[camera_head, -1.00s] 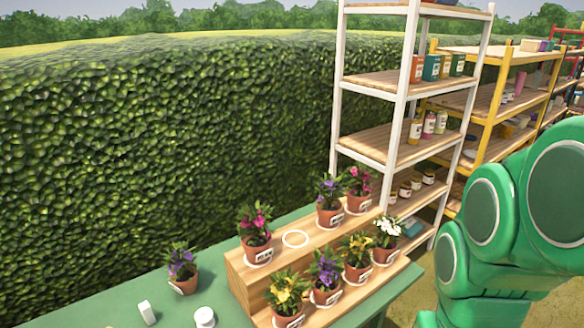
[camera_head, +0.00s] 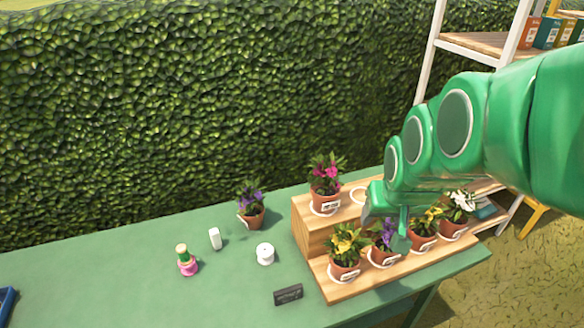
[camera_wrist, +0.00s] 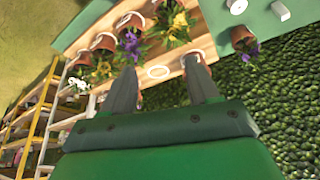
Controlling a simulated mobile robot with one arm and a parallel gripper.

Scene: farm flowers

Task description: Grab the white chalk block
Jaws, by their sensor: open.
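The white chalk block (camera_head: 215,239) stands upright on the green table, left of the purple-flowered pot. It also shows near the top right of the wrist view (camera_wrist: 281,11), beside a round white item. My gripper (camera_head: 385,222) is in front of the wooden stepped stand, well to the right of the block. In the wrist view my gripper (camera_wrist: 160,75) is open and empty, with its two fingers apart and the stand and flowers beyond them. My arm hides part of the stand in the head view.
A round white item (camera_head: 265,254), a pink-and-green figure (camera_head: 187,261) and a black sign (camera_head: 288,294) are on the green table (camera_head: 110,275). A purple-flowered pot (camera_head: 252,216) stands behind. The wooden stand (camera_head: 312,236) holds several flowerpots. A blue tray (camera_head: 6,305) is at the left edge.

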